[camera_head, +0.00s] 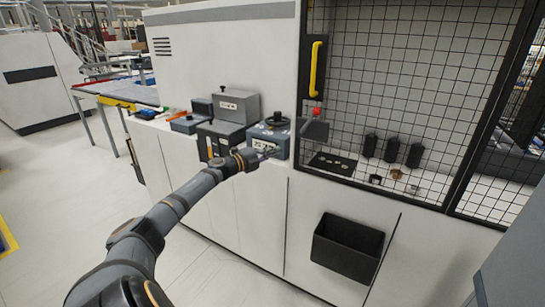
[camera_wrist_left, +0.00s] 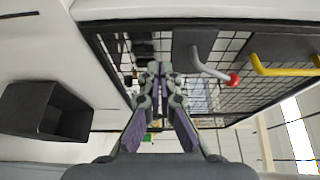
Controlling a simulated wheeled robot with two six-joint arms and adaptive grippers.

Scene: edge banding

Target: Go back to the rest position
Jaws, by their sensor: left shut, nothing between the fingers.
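My left arm reaches in from the bottom left of the head view. Its gripper (camera_head: 266,154) is in front of the grey box with the black knob (camera_head: 270,137) on the machine's ledge. I cannot tell whether it touches that box. In the left wrist view the left gripper (camera_wrist_left: 158,70) has its fingers together, with nothing between them. My right gripper shows in neither view.
A mesh door (camera_head: 405,90) with a yellow handle (camera_head: 314,68) is at the right. A red-tipped lever (camera_head: 315,125) sticks out beside it. A black bin (camera_head: 347,246) hangs on the cabinet front. The floor (camera_head: 50,190) at the left is clear.

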